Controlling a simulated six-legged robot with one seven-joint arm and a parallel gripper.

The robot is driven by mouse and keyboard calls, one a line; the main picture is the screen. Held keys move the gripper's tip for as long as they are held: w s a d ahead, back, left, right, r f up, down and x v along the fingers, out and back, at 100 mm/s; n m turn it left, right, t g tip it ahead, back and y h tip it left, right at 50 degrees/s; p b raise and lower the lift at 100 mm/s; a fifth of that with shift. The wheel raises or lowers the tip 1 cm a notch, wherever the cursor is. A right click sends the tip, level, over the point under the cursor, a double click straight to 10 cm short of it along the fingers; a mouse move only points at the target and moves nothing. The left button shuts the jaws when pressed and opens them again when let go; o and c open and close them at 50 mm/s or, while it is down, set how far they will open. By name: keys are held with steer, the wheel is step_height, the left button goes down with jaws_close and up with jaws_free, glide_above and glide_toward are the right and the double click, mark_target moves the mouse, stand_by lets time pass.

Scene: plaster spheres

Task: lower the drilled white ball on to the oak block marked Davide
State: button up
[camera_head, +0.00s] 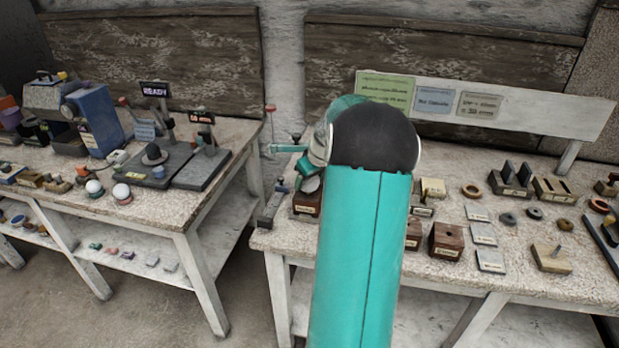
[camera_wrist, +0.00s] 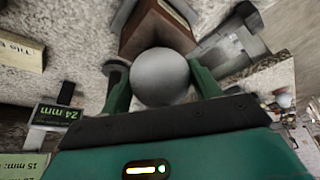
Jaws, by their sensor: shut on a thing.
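My gripper (camera_wrist: 160,82) is shut on a plain pale grey-white ball (camera_wrist: 160,75), one green finger on each side. No drilled hole shows on the ball's visible side. Just beyond the ball in the wrist view is a reddish-brown wooden block (camera_wrist: 154,32), partly covered by it. I cannot tell whether ball and block touch. In the head view the dark brown block (camera_head: 306,205) stands at the left end of the right bench, below my gripper, which my arm partly hides. No name on this block is readable, so I cannot confirm Davide.
More dark brown blocks (camera_head: 446,240) stand right of my arm on the bench, with small plates, rings and slotted holders. A small 24 mm display (camera_wrist: 60,114) is near the gripper in the wrist view. Two white balls (camera_head: 122,193) rest on the left bench. A gap separates the benches.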

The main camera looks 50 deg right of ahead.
steer(key=shift+f, duration=0.5)
steer(key=o, duration=1.2)
steer(key=shift+r, duration=0.1)
steer(key=shift+r, duration=1.9)
steer(key=shift+s, duration=0.1)
